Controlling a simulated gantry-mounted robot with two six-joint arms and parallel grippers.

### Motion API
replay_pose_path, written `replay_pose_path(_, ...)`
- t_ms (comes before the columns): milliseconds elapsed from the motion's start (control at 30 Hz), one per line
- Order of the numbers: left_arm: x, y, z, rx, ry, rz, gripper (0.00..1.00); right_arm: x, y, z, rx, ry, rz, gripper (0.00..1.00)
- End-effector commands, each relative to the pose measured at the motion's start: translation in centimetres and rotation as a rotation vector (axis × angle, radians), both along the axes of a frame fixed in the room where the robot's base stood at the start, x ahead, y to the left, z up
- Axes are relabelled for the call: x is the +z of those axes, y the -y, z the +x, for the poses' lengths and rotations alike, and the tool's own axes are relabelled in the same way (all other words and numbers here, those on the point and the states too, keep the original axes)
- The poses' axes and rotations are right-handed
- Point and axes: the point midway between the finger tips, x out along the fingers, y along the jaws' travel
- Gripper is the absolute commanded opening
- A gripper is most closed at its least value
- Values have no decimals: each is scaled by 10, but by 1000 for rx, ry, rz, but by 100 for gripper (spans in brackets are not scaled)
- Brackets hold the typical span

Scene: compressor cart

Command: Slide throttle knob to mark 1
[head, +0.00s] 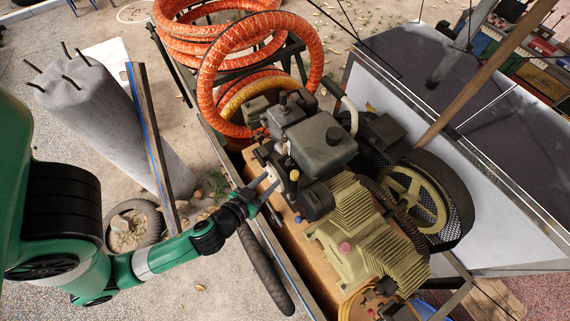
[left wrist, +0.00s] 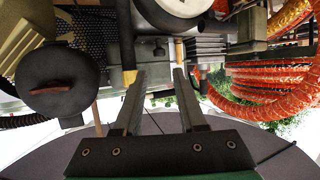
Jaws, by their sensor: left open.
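The compressor's black engine (head: 325,140) sits on the cart, with a pale ribbed cylinder block (head: 355,220) beside it. My left gripper (head: 268,188) reaches in from the left to the near side of the engine. In the left wrist view the left gripper (left wrist: 158,72) is open, with a clear gap between its fingers and nothing held. Small engine fittings lie just beyond the fingertips, including a tan post (left wrist: 180,51) and a small reddish tip (left wrist: 196,73). I cannot tell which fitting is the throttle knob, and no mark 1 is legible. My right gripper is not in view.
Orange hose coils (head: 232,55) rise behind the engine. A belt wheel (head: 417,200) in a mesh guard stands to its right. A black round cover (left wrist: 60,85) is close on the left in the wrist view.

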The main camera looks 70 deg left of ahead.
Motion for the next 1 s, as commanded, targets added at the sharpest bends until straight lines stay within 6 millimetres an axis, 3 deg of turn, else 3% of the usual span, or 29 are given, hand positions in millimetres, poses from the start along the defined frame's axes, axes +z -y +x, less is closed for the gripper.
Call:
replay_pose_path(200, -17, -29, 40, 7, 4, 0, 40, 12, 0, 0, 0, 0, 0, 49)
replay_pose_path(400, -30, -45, 64, 2, 4, 1, 40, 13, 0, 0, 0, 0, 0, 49)
replay_pose_path(767, -34, -49, 70, 1, 4, 0, 40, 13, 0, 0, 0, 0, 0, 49)
replay_pose_path(1000, -34, -49, 70, 1, 3, 0, 0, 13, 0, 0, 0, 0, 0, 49)
